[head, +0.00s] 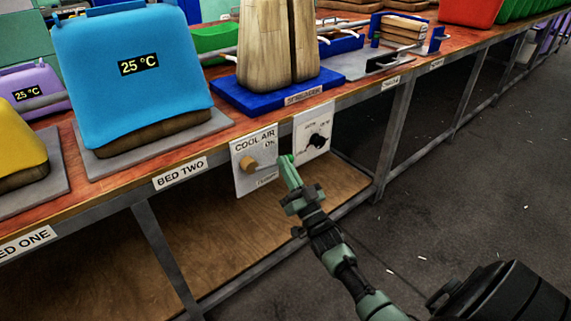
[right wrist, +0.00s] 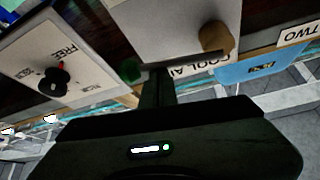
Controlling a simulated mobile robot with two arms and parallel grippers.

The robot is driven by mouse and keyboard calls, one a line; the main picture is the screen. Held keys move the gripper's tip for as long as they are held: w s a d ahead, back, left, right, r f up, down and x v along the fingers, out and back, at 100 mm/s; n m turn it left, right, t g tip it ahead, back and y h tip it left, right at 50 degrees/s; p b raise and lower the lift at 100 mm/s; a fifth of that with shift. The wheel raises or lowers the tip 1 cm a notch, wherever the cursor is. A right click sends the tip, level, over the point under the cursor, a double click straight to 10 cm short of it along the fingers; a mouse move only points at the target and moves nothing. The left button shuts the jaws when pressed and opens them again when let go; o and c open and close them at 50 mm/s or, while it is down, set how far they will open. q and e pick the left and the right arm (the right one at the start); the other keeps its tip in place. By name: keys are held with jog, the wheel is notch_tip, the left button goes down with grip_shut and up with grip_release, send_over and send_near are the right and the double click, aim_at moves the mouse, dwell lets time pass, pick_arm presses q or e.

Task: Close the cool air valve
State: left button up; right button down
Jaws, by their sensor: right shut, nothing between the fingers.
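The cool air valve is a white panel (head: 241,181) marked COOL AIR on the front edge of the bench. Its round tan knob (head: 248,164) has a lever reaching right towards my right gripper. In the right wrist view the knob (right wrist: 215,37) is at the upper right, with a dark lever running left from it. My right gripper (head: 287,160) is shut and empty, its green tip at the panel's right edge, close to the lever's end. I cannot tell whether they touch. My left gripper is not in view.
A second white panel with a black knob (head: 317,141) is just right of the valve. Above are a blue press (head: 125,60), a wooden block pair (head: 262,50) and the bench edge. A steel leg (head: 166,255) and lower wooden shelf (head: 230,235) lie below. The floor at right is open.

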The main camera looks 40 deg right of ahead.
pick_arm(q)
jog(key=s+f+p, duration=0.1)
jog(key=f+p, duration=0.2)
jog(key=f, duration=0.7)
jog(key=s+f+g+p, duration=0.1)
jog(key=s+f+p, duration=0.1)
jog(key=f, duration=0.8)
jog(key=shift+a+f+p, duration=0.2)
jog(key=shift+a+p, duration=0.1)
jog(key=shift+p, duration=0.2)
pick_arm(e)
jog(key=a+f+m+g+h, duration=0.5)
jog(key=a+f+m+h, duration=0.2)
jog(key=m, duration=0.8)
jog(key=shift+s+a+m+g, duration=0.15)
jog(key=shift+s+m+g, duration=0.15)
jog(key=shift+m, duration=0.1)
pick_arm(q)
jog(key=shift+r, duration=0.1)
pick_arm(e)
jog(key=shift+a+f, duration=0.1)
